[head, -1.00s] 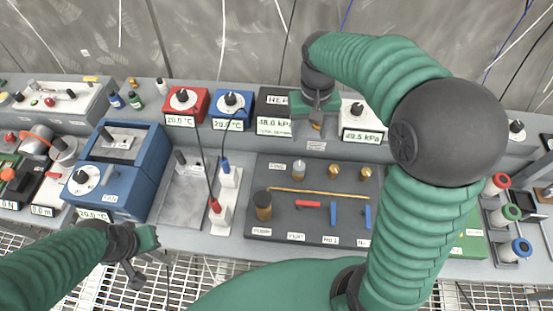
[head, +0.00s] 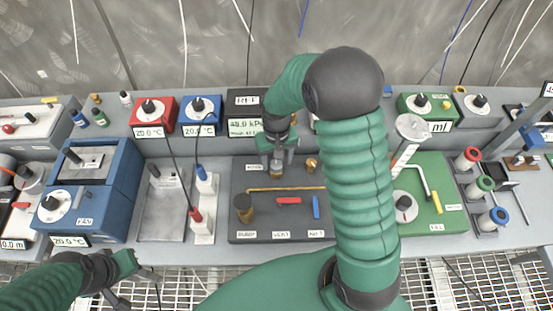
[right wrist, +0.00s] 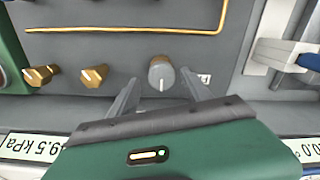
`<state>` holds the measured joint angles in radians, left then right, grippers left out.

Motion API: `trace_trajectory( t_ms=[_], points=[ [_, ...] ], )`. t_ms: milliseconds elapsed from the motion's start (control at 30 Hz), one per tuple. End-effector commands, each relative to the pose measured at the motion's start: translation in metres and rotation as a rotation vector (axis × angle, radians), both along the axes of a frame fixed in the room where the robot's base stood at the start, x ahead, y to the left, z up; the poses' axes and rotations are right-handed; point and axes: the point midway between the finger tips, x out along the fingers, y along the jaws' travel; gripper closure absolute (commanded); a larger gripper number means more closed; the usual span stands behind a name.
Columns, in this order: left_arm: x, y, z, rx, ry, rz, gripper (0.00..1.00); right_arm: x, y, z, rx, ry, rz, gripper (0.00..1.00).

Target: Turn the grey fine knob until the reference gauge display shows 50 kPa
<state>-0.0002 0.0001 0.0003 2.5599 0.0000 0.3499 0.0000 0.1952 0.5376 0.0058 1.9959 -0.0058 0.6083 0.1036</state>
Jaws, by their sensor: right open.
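The grey fine knob (right wrist: 161,73) has a pale pointer line and stands on the dark panel (right wrist: 130,48). In the head view the knob (head: 277,172) shows just below my right gripper (head: 277,158). My right gripper (right wrist: 161,92) is open, with its two fingers apart on either side of the knob's near edge; I see no clear contact. The black reference gauge (head: 243,98) stands behind the panel. My left gripper (head: 130,280) is open and empty, low at the left.
Brass knobs (right wrist: 94,76) stand beside the fine knob. A brass tube (right wrist: 125,29) crosses the panel, with red (head: 289,200) and blue (head: 316,207) valve levers. A white stand (head: 203,205) with probes is left of the panel. My right arm hides the panel's right part.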

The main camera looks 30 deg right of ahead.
Motion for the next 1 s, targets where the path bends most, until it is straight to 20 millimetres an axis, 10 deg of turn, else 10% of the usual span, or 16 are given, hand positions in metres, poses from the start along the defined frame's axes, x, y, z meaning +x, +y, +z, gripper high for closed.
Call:
trace_trajectory(
  t_ms=[267, 700, 1000],
  points=[
    [-0.0001, 0.0002, 0.0000, 0.000, 0.000, 0.001, 1.00, 0.0005, -0.0004, -0.0017, 0.001, -0.001, 0.001, 0.46],
    [0.0000, 0.0001, -0.0001, 0.000, 0.000, 0.000, 1.00, 0.0009, -0.0008, -0.0017, 0.000, -0.001, 0.001, 1.00],
    [0.0000, 0.0001, 0.0028, 0.000, 0.000, 0.000, 1.00, 0.0012, -0.0006, -0.0006, -0.001, -0.002, -0.027, 1.00]
  ],
)
